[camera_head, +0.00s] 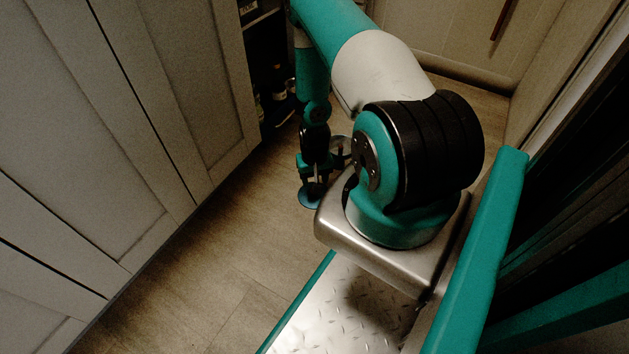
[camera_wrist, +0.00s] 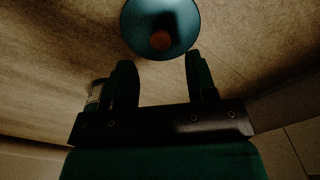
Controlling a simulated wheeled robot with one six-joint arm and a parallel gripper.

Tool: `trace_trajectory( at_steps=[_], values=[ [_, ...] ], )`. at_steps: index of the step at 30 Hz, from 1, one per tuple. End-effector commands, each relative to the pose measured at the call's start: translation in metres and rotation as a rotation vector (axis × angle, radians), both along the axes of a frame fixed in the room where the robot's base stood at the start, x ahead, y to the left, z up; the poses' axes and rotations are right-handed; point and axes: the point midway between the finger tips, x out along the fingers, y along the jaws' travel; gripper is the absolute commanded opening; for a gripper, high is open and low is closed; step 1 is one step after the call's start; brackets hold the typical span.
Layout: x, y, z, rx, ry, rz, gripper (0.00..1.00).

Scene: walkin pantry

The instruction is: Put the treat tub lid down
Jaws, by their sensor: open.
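The treat tub lid (camera_wrist: 160,28) is a round blue-teal disc with a small reddish-brown knob near its middle. In the wrist view it lies at the top, just beyond my fingertips. My gripper (camera_wrist: 160,68) is open, one finger on each side, with nothing between the fingers. In the head view my gripper (camera_head: 314,188) points down over the floor, and the lid (camera_head: 309,199) shows as a teal disc at its tips, partly hidden. I cannot tell whether fingers and lid touch. No tub can be clearly made out.
The wood-look floor (camera_head: 215,262) is clear in front of the grey cabinet doors (camera_head: 170,75). A dark open shelf with bottles (camera_head: 279,90) stands behind my arm. A small jar-like thing (camera_wrist: 97,92) shows left of my gripper in the wrist view.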

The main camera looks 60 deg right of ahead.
Motion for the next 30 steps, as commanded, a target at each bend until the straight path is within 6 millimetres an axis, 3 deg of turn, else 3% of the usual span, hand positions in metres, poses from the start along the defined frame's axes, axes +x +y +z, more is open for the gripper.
trace_trajectory(
  at_steps=[1,6,16,20,23,27,30],
  values=[
    [0.0,0.0,0.02,0.0,0.0,0.0,0.52],
    [0.0,0.0,0.048,0.001,0.001,0.0,0.52],
    [0.001,0.0,0.063,0.001,-0.001,0.002,0.52],
    [0.021,0.008,0.086,0.007,-0.021,0.041,0.52],
    [0.054,0.031,0.133,0.029,-0.059,0.123,0.52],
    [0.094,0.094,0.225,0.086,-0.117,0.298,0.52],
    [0.102,0.15,0.289,0.132,-0.153,0.442,0.52]
  ],
)
